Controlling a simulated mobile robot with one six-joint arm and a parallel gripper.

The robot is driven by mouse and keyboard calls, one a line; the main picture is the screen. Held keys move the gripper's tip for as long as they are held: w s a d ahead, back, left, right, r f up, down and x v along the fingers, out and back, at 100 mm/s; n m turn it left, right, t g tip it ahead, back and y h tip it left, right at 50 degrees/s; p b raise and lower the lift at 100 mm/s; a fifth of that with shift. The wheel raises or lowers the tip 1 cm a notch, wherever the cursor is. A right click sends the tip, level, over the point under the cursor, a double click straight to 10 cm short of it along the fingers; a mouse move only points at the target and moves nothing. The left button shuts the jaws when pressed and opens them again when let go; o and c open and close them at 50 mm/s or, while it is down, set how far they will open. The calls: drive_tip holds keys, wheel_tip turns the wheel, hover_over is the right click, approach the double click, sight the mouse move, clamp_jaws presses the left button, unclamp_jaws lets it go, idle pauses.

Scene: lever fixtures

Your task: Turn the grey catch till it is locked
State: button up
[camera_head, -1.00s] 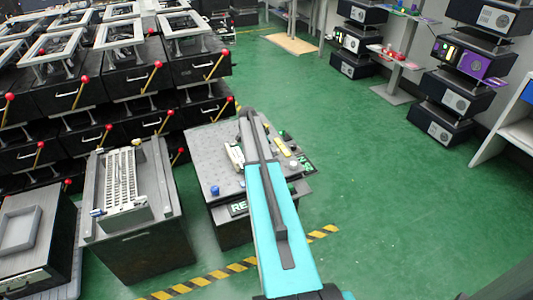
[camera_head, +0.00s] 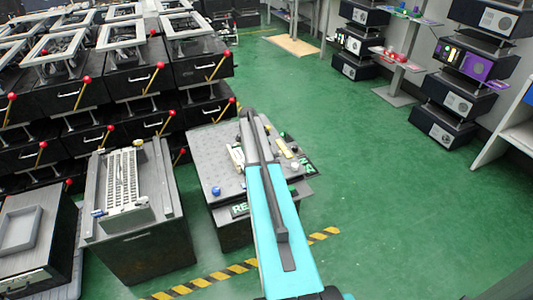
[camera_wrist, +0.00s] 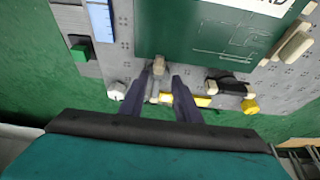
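In the wrist view a small grey-beige lever piece (camera_wrist: 159,65), which looks like the grey catch, stands at the lower edge of a green plate on the grey panel (camera_wrist: 110,70). My gripper (camera_wrist: 163,77) is open, with one dark finger on each side of this piece. I see a gap between the fingers; contact with the piece cannot be told. In the head view my arm covers the middle of the panel top (camera_head: 212,160), so the catch and my fingertips are hidden there.
Near the fingers are a yellow bar (camera_wrist: 187,100), a white knob (camera_wrist: 116,91), a dark clamp (camera_wrist: 232,88), a yellow knob (camera_wrist: 250,106) and a green block (camera_wrist: 80,52). A cabinet (camera_head: 145,255) stands left of the panel. Green floor (camera_head: 365,190) is free on the right.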

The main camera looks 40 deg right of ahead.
drive_tip(key=shift+r, duration=0.15)
drive_tip(key=v, duration=1.3)
drive_tip(key=shift+a+r, duration=0.25)
